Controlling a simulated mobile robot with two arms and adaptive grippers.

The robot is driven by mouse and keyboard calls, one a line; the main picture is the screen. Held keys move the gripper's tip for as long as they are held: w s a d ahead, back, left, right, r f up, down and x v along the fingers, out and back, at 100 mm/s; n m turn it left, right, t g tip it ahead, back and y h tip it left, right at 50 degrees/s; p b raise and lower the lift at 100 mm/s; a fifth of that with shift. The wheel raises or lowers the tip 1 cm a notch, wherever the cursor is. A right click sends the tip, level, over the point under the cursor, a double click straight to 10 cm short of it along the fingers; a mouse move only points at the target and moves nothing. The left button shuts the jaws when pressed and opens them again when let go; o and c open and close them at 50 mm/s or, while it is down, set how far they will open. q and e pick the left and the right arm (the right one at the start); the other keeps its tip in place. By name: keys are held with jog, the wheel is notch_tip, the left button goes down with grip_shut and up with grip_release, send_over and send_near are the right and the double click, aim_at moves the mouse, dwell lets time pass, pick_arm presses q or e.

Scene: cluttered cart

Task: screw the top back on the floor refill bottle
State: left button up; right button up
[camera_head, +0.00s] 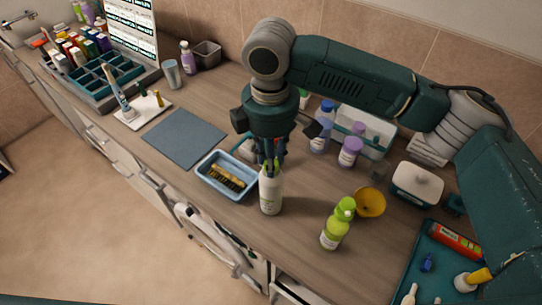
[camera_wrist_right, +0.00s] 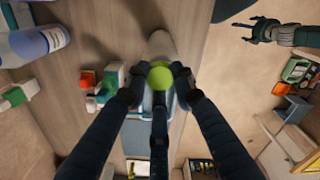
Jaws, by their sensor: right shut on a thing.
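A white bottle (camera_head: 271,192) stands upright near the counter's front edge, with small print on its body. Its pale body also shows in the right wrist view (camera_wrist_right: 161,44). My right gripper (camera_head: 271,160) points straight down over the bottle's mouth. Its fingers are shut on a green top (camera_wrist_right: 160,77), which sits between the fingertips in the wrist view. The top is in line with the bottle's neck; whether it touches the neck or thread I cannot tell. My left gripper (camera_wrist_right: 252,30) shows only in the wrist view, off to the side, with its fingers apart and empty.
A blue tray with a brush (camera_head: 227,176) lies close left of the bottle. A green-capped bottle (camera_head: 337,226) and yellow bowl (camera_head: 369,202) stand to the right. Purple-capped bottles (camera_head: 349,152) are behind. A grey mat (camera_head: 185,138) lies left. A teal tray (camera_head: 420,268) is front right.

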jog(key=shift+f+p, duration=0.2)
jog(key=shift+p, duration=0.25)
dwell(0.6)
jog(key=shift+f+p, duration=0.15)
jog(key=shift+p, duration=0.85)
dwell(0.9)
jog(key=o, duration=1.1)
